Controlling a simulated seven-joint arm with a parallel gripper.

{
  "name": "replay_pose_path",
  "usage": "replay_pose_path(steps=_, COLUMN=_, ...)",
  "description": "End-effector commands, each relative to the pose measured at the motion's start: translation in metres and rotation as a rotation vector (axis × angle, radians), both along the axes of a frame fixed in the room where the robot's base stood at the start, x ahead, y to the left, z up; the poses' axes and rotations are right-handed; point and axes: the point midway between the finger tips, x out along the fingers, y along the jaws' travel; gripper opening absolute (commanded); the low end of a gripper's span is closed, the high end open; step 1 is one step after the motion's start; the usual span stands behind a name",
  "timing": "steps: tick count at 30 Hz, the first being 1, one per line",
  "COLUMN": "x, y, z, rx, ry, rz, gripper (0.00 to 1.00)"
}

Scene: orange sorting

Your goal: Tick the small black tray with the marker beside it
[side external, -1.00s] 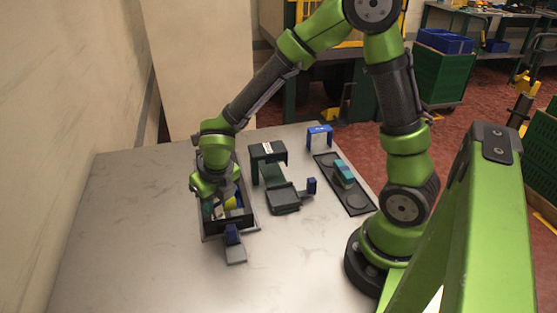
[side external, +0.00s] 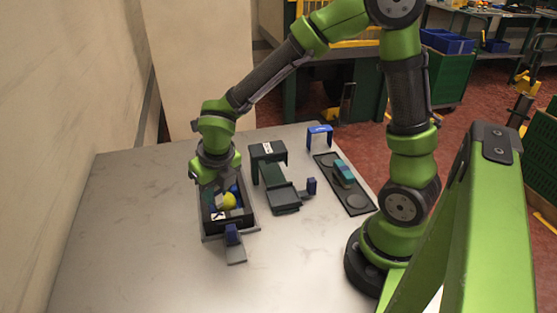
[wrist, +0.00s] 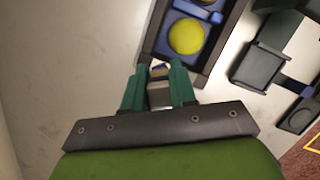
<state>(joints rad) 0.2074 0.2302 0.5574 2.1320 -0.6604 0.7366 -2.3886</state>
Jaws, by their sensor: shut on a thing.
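A black tray (side external: 249,214) stands on the left of the grey table, with a yellow ball (side external: 228,200) and blue and pale pieces inside. The ball and blue lining show in the wrist view too (wrist: 186,37). My gripper (side external: 210,190) is low over the tray's far left part. A dark blue block (side external: 232,235) stands on a grey plate (side external: 236,256) at the tray's near end.
A dark stand (side external: 268,150) with a flat base and a small blue post (side external: 311,185) is right of the tray. Further right lie a long black board (side external: 358,202) with a teal block (side external: 343,173) and a blue arch (side external: 320,131). The table's near left is clear.

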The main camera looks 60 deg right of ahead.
Motion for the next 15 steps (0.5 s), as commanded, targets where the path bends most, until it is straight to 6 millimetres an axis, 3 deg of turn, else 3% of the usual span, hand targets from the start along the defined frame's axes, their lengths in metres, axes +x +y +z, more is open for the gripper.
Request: replay_pose_path(steps=15, x=0.000, y=0.000, z=0.037, rx=0.001, ry=0.000, rz=-0.001, gripper=0.00)
